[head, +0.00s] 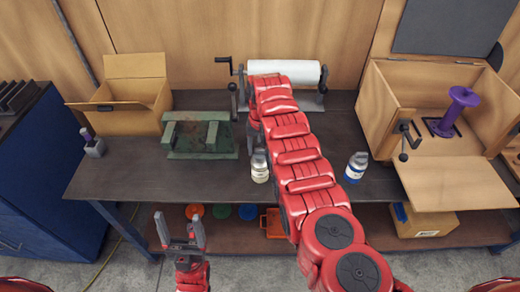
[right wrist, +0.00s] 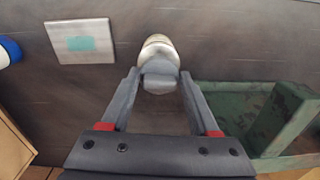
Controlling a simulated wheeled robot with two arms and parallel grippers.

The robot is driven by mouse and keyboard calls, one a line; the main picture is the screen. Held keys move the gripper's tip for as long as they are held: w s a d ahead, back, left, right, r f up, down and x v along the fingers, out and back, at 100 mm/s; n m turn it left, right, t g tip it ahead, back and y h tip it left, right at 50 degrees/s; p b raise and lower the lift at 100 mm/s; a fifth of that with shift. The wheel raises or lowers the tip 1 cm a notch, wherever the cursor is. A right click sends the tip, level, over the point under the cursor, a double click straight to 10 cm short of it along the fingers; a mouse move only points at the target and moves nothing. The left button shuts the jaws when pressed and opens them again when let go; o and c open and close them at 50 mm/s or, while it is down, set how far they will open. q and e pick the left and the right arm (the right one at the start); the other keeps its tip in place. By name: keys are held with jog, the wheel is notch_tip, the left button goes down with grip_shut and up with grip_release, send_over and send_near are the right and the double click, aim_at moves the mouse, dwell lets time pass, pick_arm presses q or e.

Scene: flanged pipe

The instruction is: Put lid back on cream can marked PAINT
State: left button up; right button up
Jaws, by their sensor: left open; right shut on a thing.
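A small cream and silver can (head: 260,172) stands upright on the dark bench, left of my right arm. Its marking is too small to read. My right gripper (right wrist: 158,78) is over the bench by the can, its fingers closed on a small grey piece (right wrist: 160,80), which looks like a lid. Behind this piece in the right wrist view is the can's pale rounded shape (right wrist: 158,47); I cannot tell whether they touch. In the head view my arm mostly hides this gripper. My left gripper (head: 180,222) is open and empty, in front of the bench.
A blue and white bottle (head: 356,167) stands to the right. A white plate with a teal square (right wrist: 80,42) lies on the bench. A paper roll (head: 300,73) and open boxes (head: 135,65) line the back.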

aim_at(260, 149)
jog(key=shift+f+b, duration=0.4)
jog(key=shift+b, duration=0.25)
dwell(1.1)
dwell(0.3)
jog(key=o, duration=1.4)
jog(key=shift+o, duration=0.2)
jog(key=shift+r, duration=0.1)
jog(key=shift+r+p, duration=0.4)
jog(key=shift+r, duration=2.25)
grip_shut()
